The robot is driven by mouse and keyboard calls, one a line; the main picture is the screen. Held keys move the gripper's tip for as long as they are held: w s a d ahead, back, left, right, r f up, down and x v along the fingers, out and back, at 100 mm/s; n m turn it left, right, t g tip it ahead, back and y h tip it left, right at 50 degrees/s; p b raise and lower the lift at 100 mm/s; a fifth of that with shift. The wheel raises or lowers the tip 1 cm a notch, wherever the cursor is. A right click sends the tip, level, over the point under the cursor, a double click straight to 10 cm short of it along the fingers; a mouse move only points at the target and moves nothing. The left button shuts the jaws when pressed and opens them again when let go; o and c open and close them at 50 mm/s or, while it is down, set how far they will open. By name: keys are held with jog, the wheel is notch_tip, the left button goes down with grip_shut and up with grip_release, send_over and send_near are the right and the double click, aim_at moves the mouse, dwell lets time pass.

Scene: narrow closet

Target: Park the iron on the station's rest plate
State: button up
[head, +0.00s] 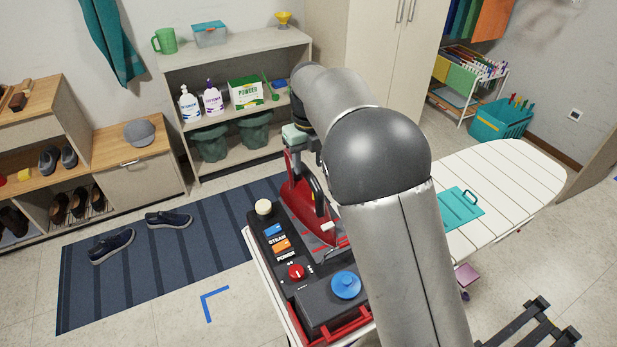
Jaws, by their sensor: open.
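The red iron (302,204) with a dark handle is at the far right part of the dark steam station (268,250), near the ironing board's end. Its lower part is over the station's rest plate area, which is mostly hidden by the iron and my arm; I cannot tell whether it sits flat on the plate. My gripper (294,150) is at the iron's upper end, pointing down, and partly hidden by my own arm. The jaws are open, and I cannot tell whether they touch the iron.
The station has a red knob (296,271), a blue round cap (346,285) and a cream knob (263,207). The white ironing board (510,170) extends right, with a teal folded cloth (461,207) on it. A shelf (235,60) stands behind; a striped rug (160,250) lies left.

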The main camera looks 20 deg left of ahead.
notch_tip(320, 180, up, 5)
jog(key=shift+d+r, duration=0.1)
jog(key=shift+d, duration=0.2)
jog(key=s+d+r+n+y, duration=0.1)
jog(key=s+d+n, duration=0.35)
jog(key=d, duration=0.55)
jog(key=s+d+r+n, duration=0.1)
jog(key=s+d+n, duration=0.2)
jog(key=d+n, duration=0.5)
jog(key=s+d+f+n, duration=0.3)
jog(key=s+d+n, duration=0.4)
jog(key=s, duration=0.3)
jog(key=s+d+f+n+t+h, duration=0.1)
jog(key=s+d+f+n, duration=0.2)
jog(key=s+d+n, duration=0.4)
jog(key=s, duration=0.4)
jog(key=shift+d+f+n, duration=0.25)
jog(key=shift+d+n, duration=0.05)
jog(key=shift+n, duration=0.05)
